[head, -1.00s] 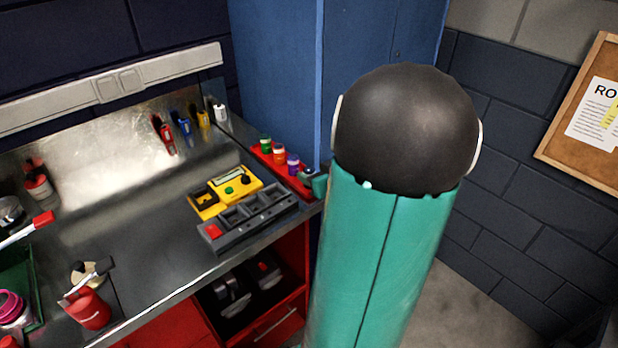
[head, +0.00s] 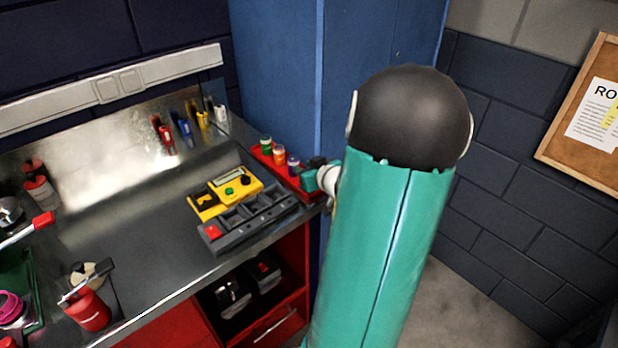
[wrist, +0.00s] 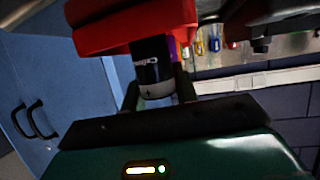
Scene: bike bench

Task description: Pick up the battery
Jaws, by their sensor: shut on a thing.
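In the wrist view the battery (wrist: 153,68) is a black cylinder with a pale band and a plus mark at its near end. My gripper (wrist: 157,88) has one finger on each side of it and is shut on it. The battery's far end meets the red tray (wrist: 125,30) in this picture; I cannot tell whether it is clear of the tray. In the head view my gripper (head: 318,172) is at the right end of the red tray (head: 268,159), partly behind my arm. The battery is not clearly made out there.
Green, orange and purple cylinders (head: 279,155) stand in the tray. Left of it are a yellow device (head: 232,187) and a grey slotted holder (head: 245,217). A blue cabinet (head: 275,80) rises behind. A red pot (head: 88,310) stands front left. The bench middle is clear.

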